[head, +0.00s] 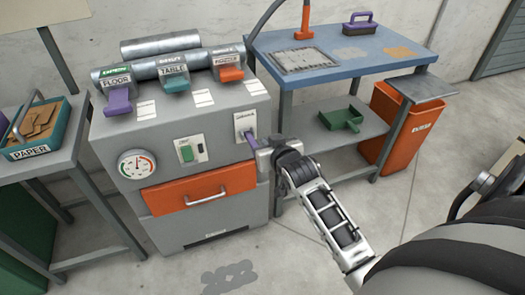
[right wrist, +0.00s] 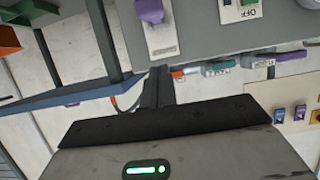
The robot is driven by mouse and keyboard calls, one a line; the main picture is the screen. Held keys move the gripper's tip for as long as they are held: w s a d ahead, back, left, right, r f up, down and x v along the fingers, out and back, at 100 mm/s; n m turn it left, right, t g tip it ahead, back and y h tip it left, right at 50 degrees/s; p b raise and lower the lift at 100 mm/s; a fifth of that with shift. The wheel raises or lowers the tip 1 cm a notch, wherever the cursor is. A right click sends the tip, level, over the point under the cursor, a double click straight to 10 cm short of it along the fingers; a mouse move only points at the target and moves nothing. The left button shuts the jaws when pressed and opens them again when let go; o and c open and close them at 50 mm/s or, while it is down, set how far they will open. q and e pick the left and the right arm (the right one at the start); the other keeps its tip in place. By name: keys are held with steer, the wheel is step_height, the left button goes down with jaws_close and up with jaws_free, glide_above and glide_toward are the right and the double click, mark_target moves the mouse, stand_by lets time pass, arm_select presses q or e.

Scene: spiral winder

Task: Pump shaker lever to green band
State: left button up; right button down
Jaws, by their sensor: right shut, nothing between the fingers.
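The purple shaker lever (head: 251,140) sits on a white labelled plate on the right of the grey machine's front. It also shows at the top of the right wrist view (right wrist: 150,10). My right gripper (head: 264,156) is at the machine front, just below and right of the lever; its fingers (right wrist: 157,75) are shut and empty. In the wrist view they appear apart from the lever. Contact is unclear in the head view. A round gauge (head: 137,164) with coloured bands is on the front left; its needle is too small to read surely. My left gripper is out of view.
An orange drawer (head: 199,190) with a metal handle and a green switch (head: 187,153) are on the machine front. Three coloured levers top it. A blue-topped bench (head: 350,65) and orange bin (head: 393,120) stand to the right. A paper tray (head: 42,135) is at left.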

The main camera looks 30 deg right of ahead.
mark_target(254, 145)
steer(key=x, duration=0.4)
step_height(254, 145, down, 3)
steer(key=shift+r+b, duration=0.15)
steer(key=shift+b, duration=0.3)
steer(key=shift+s+f, duration=0.15)
steer(key=shift+f, duration=0.55)
